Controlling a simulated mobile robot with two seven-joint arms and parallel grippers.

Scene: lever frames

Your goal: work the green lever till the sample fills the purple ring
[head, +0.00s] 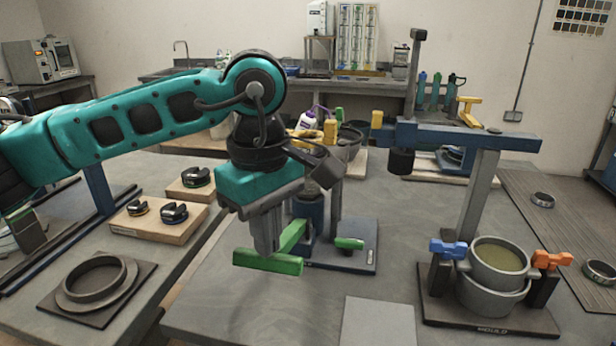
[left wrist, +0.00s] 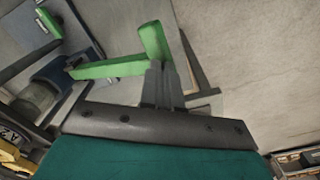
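The green lever (head: 268,262) has a crossbar handle at the end of a green arm, low in front of a blue-grey stand (head: 362,258). It also shows in the left wrist view (left wrist: 108,68). My left gripper (head: 266,240) points down at the handle. In the left wrist view its fingers (left wrist: 163,84) are close together at the handle, and they appear closed on it. The fingertips are partly hidden. I cannot make out a purple ring or the sample it would hold. My right gripper is out of view.
A second, shorter green handle (head: 349,243) sits on the same stand. At right, a pot of olive-coloured material (head: 500,256) stands between blue (head: 448,249) and orange (head: 551,260) handles. A round dark fixture (head: 95,282) lies at left. A pale plate (head: 378,322) lies at the front.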

